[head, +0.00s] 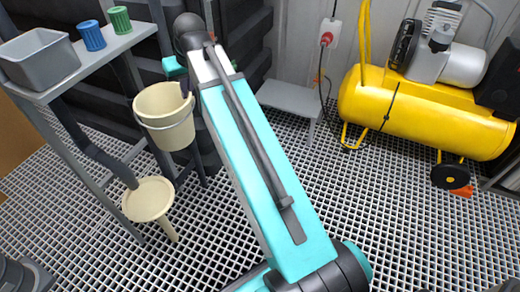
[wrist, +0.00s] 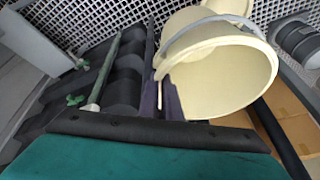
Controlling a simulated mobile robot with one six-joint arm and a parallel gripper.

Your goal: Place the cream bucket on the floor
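The cream bucket (head: 163,118) hangs upright in the air beside the shelf, above the grating floor (head: 95,215), in the head view. Its grey wire handle lies down against its side. In the wrist view the bucket (wrist: 225,75) fills the upper right, its open mouth toward the camera. My gripper (wrist: 163,85) has its dark fingers on either side of the bucket's wall at the rim and appears shut on it. In the head view my gripper (head: 186,88) is partly hidden by my arm, at the bucket's right rim.
A grey shelf (head: 95,58) at left bears a grey bin (head: 38,62), a blue cup (head: 91,36) and a green cup (head: 119,20). A low grey bench (head: 290,97) and yellow compressor (head: 425,115) stand behind.

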